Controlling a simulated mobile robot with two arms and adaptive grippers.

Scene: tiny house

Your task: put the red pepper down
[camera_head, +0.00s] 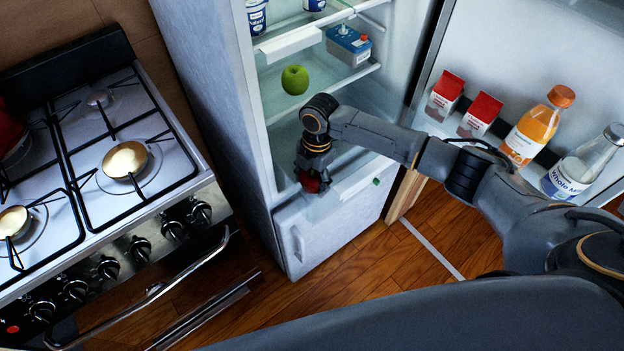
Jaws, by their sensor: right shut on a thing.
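My right gripper (313,172) reaches in from the right to the open fridge (262,150). It is shut on the red pepper (312,184), of which only a small red part shows below the fingers. The pepper is at the front of the fridge's lower compartment, above the freezer drawer front (325,225). I cannot tell whether it touches the surface under it. The gripper itself hides most of the pepper. My left gripper is not in view.
A green apple (295,80) and a blue carton (348,46) are on fridge shelves above. The open door (530,50) at right holds two red-topped cartons (462,105), an orange juice bottle (535,128) and a milk bottle (583,165). A stove (125,205) stands left.

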